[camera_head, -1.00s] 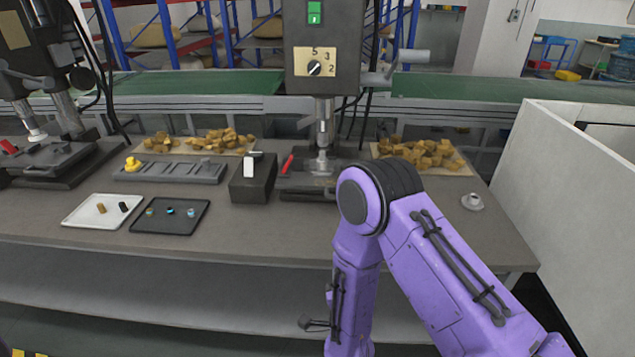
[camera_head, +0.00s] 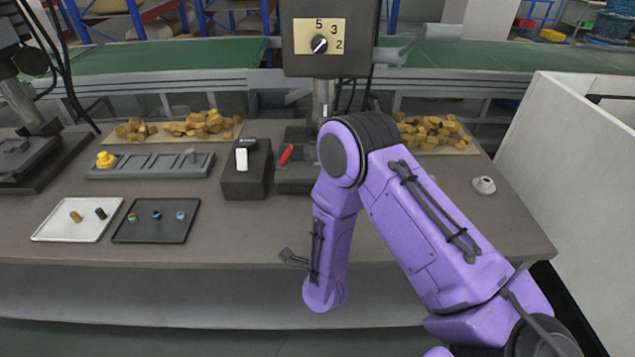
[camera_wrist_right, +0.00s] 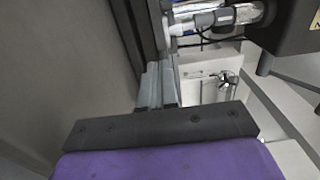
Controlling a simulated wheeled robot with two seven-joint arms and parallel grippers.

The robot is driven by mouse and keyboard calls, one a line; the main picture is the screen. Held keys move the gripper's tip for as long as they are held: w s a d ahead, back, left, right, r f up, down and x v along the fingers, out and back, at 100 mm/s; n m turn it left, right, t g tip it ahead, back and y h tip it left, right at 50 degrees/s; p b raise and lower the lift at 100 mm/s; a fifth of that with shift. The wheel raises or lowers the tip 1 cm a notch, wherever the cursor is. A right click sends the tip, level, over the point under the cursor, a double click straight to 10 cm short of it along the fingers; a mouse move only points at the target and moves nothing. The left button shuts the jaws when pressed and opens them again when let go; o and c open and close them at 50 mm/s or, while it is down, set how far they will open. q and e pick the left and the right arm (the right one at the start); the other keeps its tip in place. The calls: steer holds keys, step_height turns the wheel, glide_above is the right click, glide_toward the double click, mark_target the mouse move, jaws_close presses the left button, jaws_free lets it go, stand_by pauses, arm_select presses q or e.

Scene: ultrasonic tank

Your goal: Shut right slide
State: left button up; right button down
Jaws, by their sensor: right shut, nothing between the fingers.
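In the right wrist view my right gripper (camera_wrist_right: 158,84) has its two grey fingers together, with nothing between them. The fingertips are next to a dark upright bar (camera_wrist_right: 140,35); I cannot tell whether they touch it. My left gripper is in neither view.
A machine head (camera_head: 295,45) with a dial stands at the bench's back. A white tray (camera_head: 88,231) and a black tray (camera_head: 160,233) with small parts lie at left. A white partition (camera_head: 565,170) stands at right. A chrome fitting (camera_wrist_right: 228,77) shows in the wrist view.

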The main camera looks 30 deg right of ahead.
steer(key=p+x, duration=0.2)
steer(key=x, duration=0.3)
steer(key=p+x, duration=0.1)
steer(key=x, duration=0.5)
steer(key=shift+d+r+p, duration=0.15)
steer(key=shift+d+p, duration=0.25)
steer(key=shift+d, duration=0.1)
steer(key=shift+w, duration=0.2)
steer(key=b+x, duration=0.3)
steer(key=shift+w+d+f, duration=0.1)
steer(key=shift+d+f, duration=0.05)
steer(key=shift+f, duration=0.1)
steer(key=shift+w+d+r, duration=0.15)
steer(key=shift+w+d, duration=0.05)
steer(key=shift+r, duration=0.35)
